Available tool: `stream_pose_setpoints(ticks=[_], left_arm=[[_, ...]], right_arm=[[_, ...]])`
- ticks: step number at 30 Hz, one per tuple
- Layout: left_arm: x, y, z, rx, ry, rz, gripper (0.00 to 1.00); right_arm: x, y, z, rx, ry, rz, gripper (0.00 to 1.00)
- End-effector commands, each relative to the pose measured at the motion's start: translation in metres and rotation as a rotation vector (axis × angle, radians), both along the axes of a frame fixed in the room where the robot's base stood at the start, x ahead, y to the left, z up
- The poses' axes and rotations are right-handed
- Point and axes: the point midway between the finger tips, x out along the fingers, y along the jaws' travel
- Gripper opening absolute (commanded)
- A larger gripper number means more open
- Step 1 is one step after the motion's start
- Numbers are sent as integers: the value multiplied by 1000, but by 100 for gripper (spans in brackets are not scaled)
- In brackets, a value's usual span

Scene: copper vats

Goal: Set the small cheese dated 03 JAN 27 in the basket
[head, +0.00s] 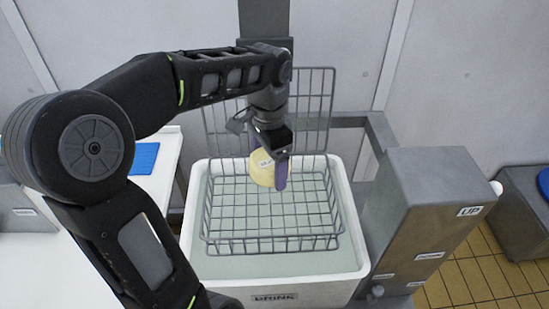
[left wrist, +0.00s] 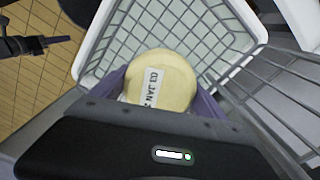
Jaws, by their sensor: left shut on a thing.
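A small round pale-yellow cheese (head: 263,168) with a white label is held by my left gripper (head: 272,172). In the left wrist view the cheese (left wrist: 172,80) sits between the two purple fingers, and its label shows "03 JAN"; the rest of the date cannot be read. The gripper is shut on it. The wire basket (head: 270,243) hangs in a white tub of liquid, with its tall back grid rising behind the gripper. The cheese is over the basket, toward its back; I cannot tell whether it touches the wires.
The white tub (head: 358,255), labelled "BRINK" or similar, surrounds the basket. A grey metal box (head: 430,205) with an "UP" label stands at its right. A white table (head: 160,190) with a blue mat (head: 145,158) is at the left.

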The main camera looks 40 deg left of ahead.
Motion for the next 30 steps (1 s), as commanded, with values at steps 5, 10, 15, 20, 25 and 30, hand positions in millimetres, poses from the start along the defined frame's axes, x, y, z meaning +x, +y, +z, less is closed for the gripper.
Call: stream_pose_setpoints(ticks=[5, 10, 15, 20, 25, 30], left_arm=[[0, 0, -1, 0, -1, 0, 20], [0, 0, -8, 0, -1, 0, 20], [0, 0, -22, 0, -1, 0, 20], [0, 0, -39, 0, 0, 0, 20], [0, 0, -56, 0, 0, -1, 20], [0, 0, -74, 0, -1, -1, 20]], right_arm=[[0, 0, -1, 0, -1, 0, 36], [1, 0, -7, 1, -3, 0, 36], [2, 1, -18, 3, -6, 1, 36], [3, 1, -31, 5, -9, 1, 36], [3, 1, -46, 5, -10, 1, 36], [3, 1, -58, 4, -11, 0, 36]])
